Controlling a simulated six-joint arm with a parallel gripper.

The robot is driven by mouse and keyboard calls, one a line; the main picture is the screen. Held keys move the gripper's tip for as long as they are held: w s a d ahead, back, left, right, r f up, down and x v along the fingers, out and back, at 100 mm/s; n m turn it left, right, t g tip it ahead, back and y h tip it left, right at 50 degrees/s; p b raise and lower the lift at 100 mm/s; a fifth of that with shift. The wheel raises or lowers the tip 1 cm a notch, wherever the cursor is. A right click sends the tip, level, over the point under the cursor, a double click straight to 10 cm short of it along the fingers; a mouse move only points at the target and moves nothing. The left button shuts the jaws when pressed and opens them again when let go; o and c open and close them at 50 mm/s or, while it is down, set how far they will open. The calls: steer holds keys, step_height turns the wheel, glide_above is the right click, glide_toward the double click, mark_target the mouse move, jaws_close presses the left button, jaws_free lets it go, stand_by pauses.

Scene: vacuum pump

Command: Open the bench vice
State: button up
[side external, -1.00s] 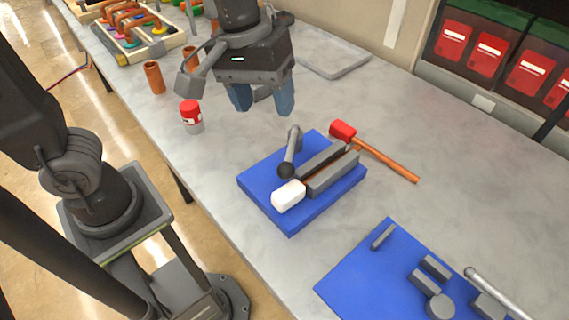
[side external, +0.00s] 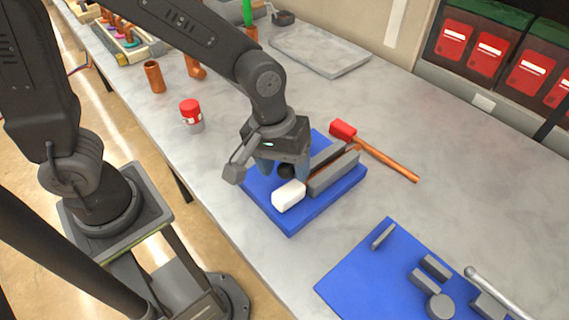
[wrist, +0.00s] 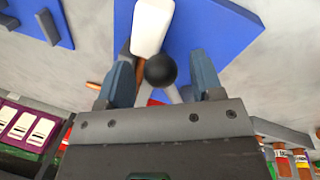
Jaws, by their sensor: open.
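The bench vice (side external: 335,172) sits on a blue base plate (side external: 291,226), with two grey jaw bars and a white block (side external: 289,195) at the near end. A copper-coloured piece lies between the bars. Its handle ends in a black ball knob (side external: 286,171); the rest of the handle is mostly hidden by my gripper in the side view. My gripper (side external: 283,172) is open and low over the handle, with blue fingers on either side of the knob. In the wrist view the knob (wrist: 160,70) lies between the fingertips, apart from both, and the white block (wrist: 151,26) is just beyond.
A red-headed hammer (side external: 385,159) with a wooden handle lies right behind the vice. A second blue plate (side external: 365,272) with grey parts is at the lower right. A red-capped can (side external: 191,115) stands left. A grey tray (side external: 320,48) lies at the back.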

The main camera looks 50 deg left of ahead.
steer(key=shift+f, duration=0.15)
jaws_close()
stand_by(0.5)
